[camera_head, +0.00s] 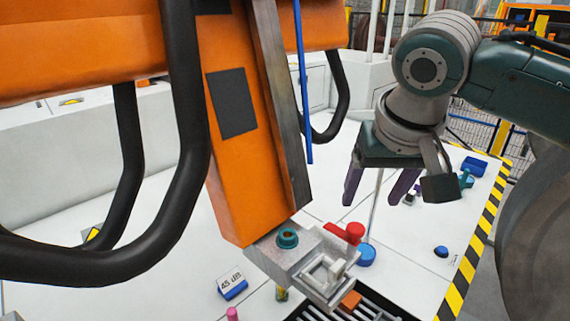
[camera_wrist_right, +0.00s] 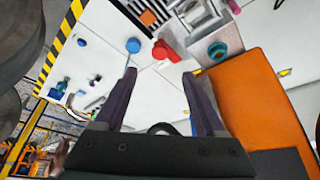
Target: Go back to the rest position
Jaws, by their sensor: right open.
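My right gripper (camera_head: 378,190) hangs above the white table (camera_head: 405,250), right of the orange post. Its two purple-grey fingers are apart, with nothing visible between them. In the right wrist view the open fingers (camera_wrist_right: 160,76) point toward the metal fixture with its red knob, and free space shows between them and it. My left gripper is not in view.
An orange post (camera_head: 245,165) with black curved bars (camera_head: 190,110) fills the left. At its foot is a metal fixture (camera_head: 310,265) with a red knob (camera_head: 347,233). A blue disc (camera_head: 366,254) and small items lie on the table. Yellow-black tape (camera_head: 470,265) marks its right edge.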

